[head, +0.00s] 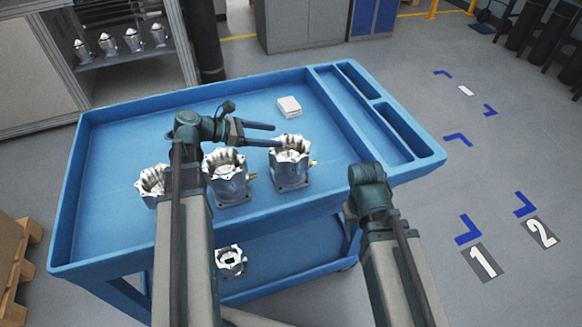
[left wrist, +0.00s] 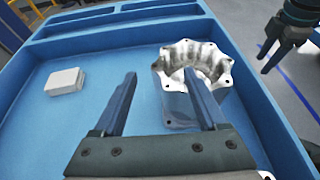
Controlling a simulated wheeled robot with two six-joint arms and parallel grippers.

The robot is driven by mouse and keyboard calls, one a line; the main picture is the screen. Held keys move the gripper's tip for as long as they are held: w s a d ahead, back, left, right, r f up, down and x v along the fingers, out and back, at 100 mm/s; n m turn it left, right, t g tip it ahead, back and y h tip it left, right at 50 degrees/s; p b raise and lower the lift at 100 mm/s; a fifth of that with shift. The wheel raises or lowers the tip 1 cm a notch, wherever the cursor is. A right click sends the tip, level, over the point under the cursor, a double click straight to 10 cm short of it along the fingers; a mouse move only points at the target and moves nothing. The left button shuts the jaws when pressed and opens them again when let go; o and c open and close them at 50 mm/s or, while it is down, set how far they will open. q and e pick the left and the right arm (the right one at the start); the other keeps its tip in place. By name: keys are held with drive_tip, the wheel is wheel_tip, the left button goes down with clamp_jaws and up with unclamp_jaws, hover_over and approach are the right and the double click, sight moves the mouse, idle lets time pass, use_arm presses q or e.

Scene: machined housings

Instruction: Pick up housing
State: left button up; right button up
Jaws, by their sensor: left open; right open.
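Three silvery machined housings with scalloped, open tops stand on the blue cart's top: a right one (head: 290,165), a middle one (head: 228,178) and a left one (head: 151,184), partly behind my left arm. My left gripper (head: 277,135) is open and empty at the right housing's rim. In the left wrist view the right-hand finger of my left gripper (left wrist: 166,82) overlaps a housing (left wrist: 178,105); whether it touches cannot be told. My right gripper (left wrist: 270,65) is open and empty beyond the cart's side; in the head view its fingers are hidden.
A small white box (head: 289,107) lies behind the right housing; it also shows in the left wrist view (left wrist: 66,80). The blue cart (head: 110,235) has raised rims and empty compartments at right. Another housing (head: 230,262) sits on its lower shelf.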

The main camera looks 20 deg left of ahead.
sight(283, 138)
use_arm(q)
drive_tip(key=shift+d, duration=0.1)
drive_tip(key=b+x, duration=0.2)
drive_tip(key=x, duration=0.3)
drive_tip(key=shift+s+d, duration=0.15)
drive_tip(key=shift+d, duration=0.05)
clamp_jaws()
idle(1.3)
